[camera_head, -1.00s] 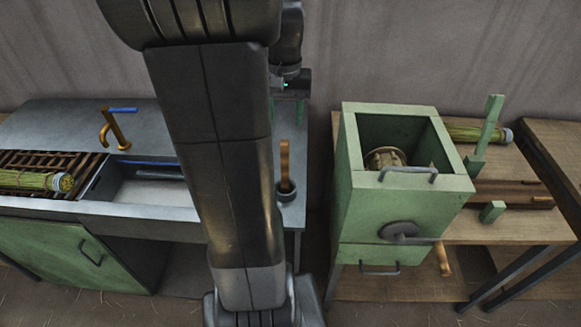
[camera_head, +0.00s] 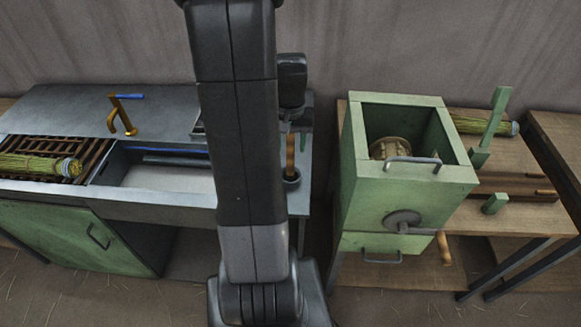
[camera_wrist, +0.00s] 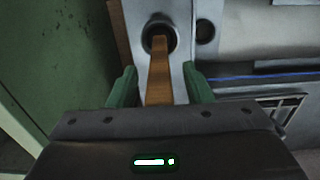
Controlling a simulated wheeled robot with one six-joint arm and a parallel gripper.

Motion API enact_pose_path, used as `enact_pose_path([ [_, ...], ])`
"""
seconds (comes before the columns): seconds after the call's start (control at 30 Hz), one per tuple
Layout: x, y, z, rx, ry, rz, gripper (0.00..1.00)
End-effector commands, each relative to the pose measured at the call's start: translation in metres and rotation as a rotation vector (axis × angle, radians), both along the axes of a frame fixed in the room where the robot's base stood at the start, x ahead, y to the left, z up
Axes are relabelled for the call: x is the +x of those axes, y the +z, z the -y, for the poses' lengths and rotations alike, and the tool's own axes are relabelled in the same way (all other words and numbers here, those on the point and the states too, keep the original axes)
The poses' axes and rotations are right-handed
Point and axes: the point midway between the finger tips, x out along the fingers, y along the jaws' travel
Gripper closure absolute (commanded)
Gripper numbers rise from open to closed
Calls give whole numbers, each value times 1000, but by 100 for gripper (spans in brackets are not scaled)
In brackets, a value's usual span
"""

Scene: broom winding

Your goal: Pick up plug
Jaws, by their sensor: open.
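The plug appears to be the upright wooden handle (camera_head: 290,152) standing in a dark round collar on the right end of the metal sink counter. In the wrist view the wooden handle (camera_wrist: 160,78) runs from the dark collar (camera_wrist: 158,36) down toward my gripper. My gripper (camera_wrist: 160,86) is open, its two green fingers on either side of the handle with gaps showing on both sides.
The sink basin (camera_head: 165,178) lies left of the handle, with a brass tap (camera_head: 122,122) behind it. A green box with a crank (camera_head: 405,205) stands close on the right, past a narrow gap. A straw bundle (camera_head: 35,166) lies on the slatted rack at left.

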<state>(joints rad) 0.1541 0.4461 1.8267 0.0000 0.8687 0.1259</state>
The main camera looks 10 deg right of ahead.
Motion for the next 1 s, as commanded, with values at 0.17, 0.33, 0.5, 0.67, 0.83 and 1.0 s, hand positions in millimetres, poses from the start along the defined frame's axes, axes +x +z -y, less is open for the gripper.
enact_pose_path([
  [0.17, 0, -1, 0, 0, 0, 0, 55],
  [0.33, 0, -1, 0, 0, 0, 0, 78],
  [0.5, 0, -1, 0, 0, 0, 0, 100],
  [0.67, 0, 0, 0, 0, 0, 1, 100],
  [0.83, 0, 3, 0, -1, 0, 2, 100],
  [1.0, 1, 24, 0, -1, 0, 6, 100],
])
